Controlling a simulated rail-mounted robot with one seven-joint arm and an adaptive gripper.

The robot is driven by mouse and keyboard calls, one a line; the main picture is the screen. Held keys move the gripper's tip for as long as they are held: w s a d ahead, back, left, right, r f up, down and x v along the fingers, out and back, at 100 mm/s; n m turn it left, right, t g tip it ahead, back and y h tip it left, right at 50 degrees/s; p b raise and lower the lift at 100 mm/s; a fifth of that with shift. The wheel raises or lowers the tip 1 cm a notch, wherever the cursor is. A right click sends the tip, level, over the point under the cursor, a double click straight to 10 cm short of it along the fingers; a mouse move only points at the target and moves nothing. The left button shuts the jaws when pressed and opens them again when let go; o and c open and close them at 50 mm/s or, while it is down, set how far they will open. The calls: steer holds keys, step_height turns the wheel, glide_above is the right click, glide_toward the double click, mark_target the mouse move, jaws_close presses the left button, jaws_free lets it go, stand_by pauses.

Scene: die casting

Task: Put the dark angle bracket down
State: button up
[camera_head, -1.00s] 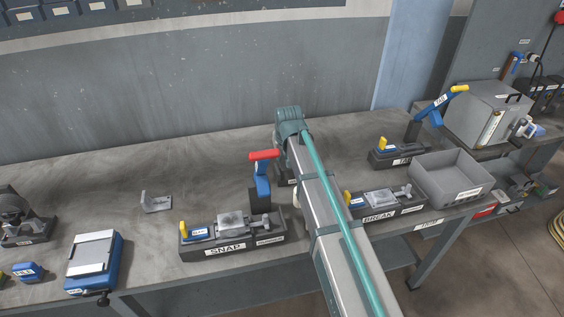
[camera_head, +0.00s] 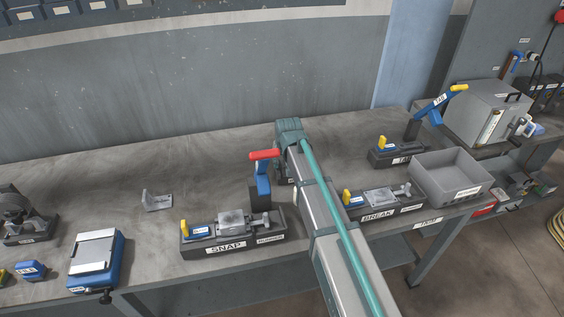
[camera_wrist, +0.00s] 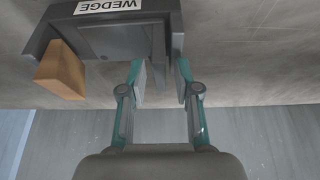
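My gripper (camera_wrist: 160,70) has its two fingers apart in the wrist view, with no piece clearly held between them. Just beyond the fingertips is a dark fixture labelled WEDGE (camera_wrist: 41,40). A dark grey plate-like piece (camera_wrist: 112,42) sits in it, with an upright part near the fingertips; this may be the dark angle bracket, but I cannot tell it surely from the fixture. In the head view my arm hides the gripper and most of this fixture. A lighter grey angle bracket (camera_head: 157,202) lies on the bench at the left.
An orange-brown wedge block (camera_wrist: 60,72) is beside the fixture. The SNAP fixture (camera_head: 235,240) and BREAK fixture (camera_head: 385,208) flank my arm. A grey bin (camera_head: 450,180), a fixture with a blue lever (camera_head: 430,112) and a blue-based device (camera_head: 97,258) stand on the bench.

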steer(key=shift+r, duration=0.15)
steer(key=b+v, duration=0.2)
steer(key=v, duration=1)
steer(key=shift+w, duration=0.1)
